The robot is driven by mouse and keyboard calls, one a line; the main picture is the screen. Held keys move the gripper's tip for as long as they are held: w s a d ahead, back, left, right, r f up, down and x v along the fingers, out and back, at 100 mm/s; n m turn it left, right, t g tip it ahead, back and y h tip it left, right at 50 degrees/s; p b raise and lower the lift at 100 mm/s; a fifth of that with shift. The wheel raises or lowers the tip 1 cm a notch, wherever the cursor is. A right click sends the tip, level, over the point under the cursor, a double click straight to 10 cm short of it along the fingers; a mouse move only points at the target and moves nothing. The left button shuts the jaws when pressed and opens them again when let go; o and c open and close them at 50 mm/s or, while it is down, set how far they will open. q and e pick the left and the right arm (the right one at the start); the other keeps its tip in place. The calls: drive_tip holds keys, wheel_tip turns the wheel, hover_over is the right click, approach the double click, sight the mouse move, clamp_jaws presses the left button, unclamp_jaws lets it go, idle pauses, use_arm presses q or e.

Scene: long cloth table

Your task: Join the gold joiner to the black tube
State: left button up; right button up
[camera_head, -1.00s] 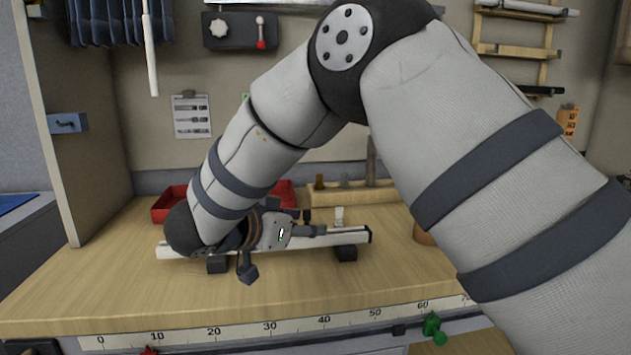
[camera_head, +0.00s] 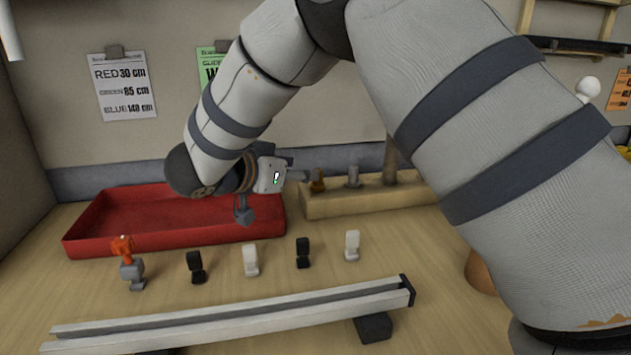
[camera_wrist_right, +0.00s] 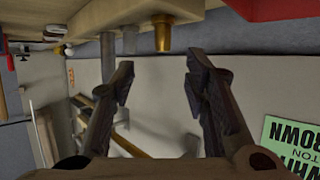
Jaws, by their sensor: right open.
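The gold joiner (camera_head: 317,181) stands on the wooden block (camera_head: 335,207) at the back of the table. In the right wrist view the gold joiner (camera_wrist_right: 161,33) lies ahead of the gap between the fingertips, apart from them. My right gripper (camera_head: 300,176) is beside the joiner, to its left in the head view. In the right wrist view my right gripper (camera_wrist_right: 160,80) is open, with nothing between its fingers. The black tube (camera_head: 582,46) rests on the wooden wall rack at the upper right. My left gripper is not in view.
A silver joiner (camera_head: 353,177) stands right of the gold one. A red tray (camera_head: 140,242) is at the left, behind a row of small black and white clips. A pale rail (camera_head: 235,322) lies across the front on dark supports. My arm hides part of the right side.

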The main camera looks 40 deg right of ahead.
sight(317, 187)
drive_tip(key=x, duration=0.9)
drive_tip(key=shift+w+d+f, duration=0.1)
drive_tip(key=shift+w+f, duration=0.05)
drive_tip(key=shift+w, duration=0.1)
clamp_jaws()
